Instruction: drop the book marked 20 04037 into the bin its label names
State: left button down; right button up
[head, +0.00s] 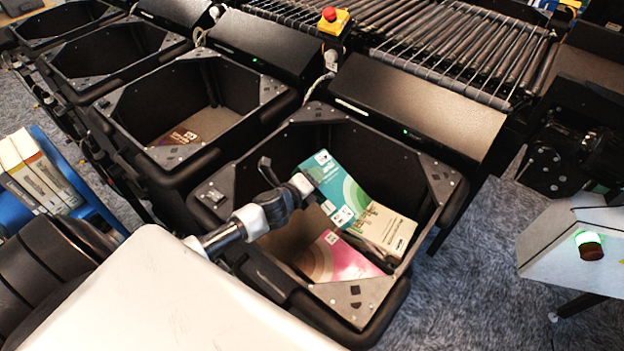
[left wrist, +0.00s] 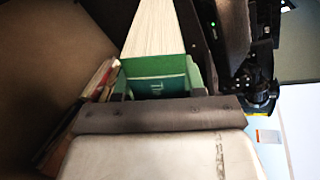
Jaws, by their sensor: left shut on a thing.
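A teal-green book (head: 335,188) is in my left gripper (head: 303,186), held by its left edge inside the opening of the nearest black bin (head: 415,305). The left gripper is shut on it. In the left wrist view the green cover (left wrist: 158,85) and white page edges (left wrist: 152,32) show beyond the gripper. The book's number is too small to read. A beige book (head: 384,228) and a pink book (head: 335,258) are in the same bin, below and beside the held book. Whether the held book touches them I cannot tell. My right gripper is not in view.
More black bins stand in a row to the upper left; the neighbouring one (head: 150,92) holds a brown book (head: 178,138). A roller conveyor (head: 450,50) with a red stop button (head: 329,14) runs behind. A blue holder (head: 75,180) with books stands at left.

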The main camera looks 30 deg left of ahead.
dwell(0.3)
pick_arm(q)
jog(key=c, duration=0.6)
grip_release()
jog(key=shift+o, duration=0.2)
jog(key=shift+f, duration=0.1)
jog(key=shift+s, duration=0.5)
jog(key=v, duration=1)
jog(key=shift+r+b, duration=0.2)
jog(key=shift+b, duration=0.25)
jog(key=shift+w+r, duration=0.1)
